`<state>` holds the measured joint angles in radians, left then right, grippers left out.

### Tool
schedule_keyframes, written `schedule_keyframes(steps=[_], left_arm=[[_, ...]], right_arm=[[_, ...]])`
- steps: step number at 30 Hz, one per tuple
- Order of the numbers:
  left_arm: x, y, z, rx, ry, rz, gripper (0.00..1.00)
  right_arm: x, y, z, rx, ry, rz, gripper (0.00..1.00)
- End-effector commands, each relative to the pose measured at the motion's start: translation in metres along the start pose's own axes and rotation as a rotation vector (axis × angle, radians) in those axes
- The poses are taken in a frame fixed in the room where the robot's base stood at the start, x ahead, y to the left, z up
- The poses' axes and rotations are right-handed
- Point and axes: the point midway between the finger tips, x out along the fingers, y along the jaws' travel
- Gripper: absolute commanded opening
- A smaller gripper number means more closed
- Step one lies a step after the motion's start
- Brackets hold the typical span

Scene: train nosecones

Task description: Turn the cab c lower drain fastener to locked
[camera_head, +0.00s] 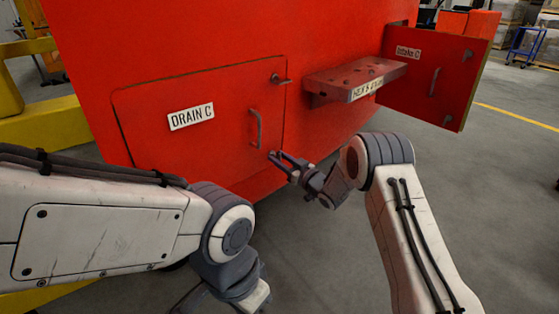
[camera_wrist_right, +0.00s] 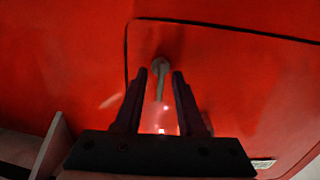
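The red hatch labelled DRAIN C (camera_head: 150,105) is closed on the red nosecone. Its lower fastener sits at the hatch's lower right corner, where my right gripper (camera_head: 278,158) mostly hides it in the head view. In the right wrist view, the lower fastener (camera_wrist_right: 160,68) shows as a round grey pivot with a thin lever. The lever lies between the two dark fingers of my right gripper (camera_wrist_right: 160,78), with gaps on both sides. That gripper is open. My left gripper (camera_head: 228,300) is low at the bottom edge, partly cut off, away from the hatch.
The upper fastener (camera_head: 281,79) has its lever pointing sideways to the right. A hatch handle (camera_head: 257,128) stands out between the fasteners. A red step (camera_head: 355,80) and the open INTAKE C door (camera_head: 432,82) jut out at right. Yellow framing (camera_head: 45,125) stands at left.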

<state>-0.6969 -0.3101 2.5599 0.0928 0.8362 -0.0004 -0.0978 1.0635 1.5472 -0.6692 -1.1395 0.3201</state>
Motion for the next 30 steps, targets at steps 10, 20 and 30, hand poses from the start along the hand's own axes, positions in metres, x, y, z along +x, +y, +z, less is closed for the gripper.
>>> schedule_keyframes(steps=[10, 20, 30], left_arm=[[0.0, 0.0, 0.0, 0.0, 0.0, 0.0, 0.0], [0.0, 0.0, 0.0, 0.0, 0.0, 0.0, 0.0], [-0.01, 0.001, -0.001, 0.0, 0.0, 0.0, 0.0]], right_arm=[[0.002, 0.0, 0.0, 0.0, 0.0, 0.0, 0.2], [0.002, 0.0, -0.001, 0.004, 0.0, 0.001, 0.0], [0.002, 0.001, -0.002, 0.132, 0.0, 0.001, 0.0]])
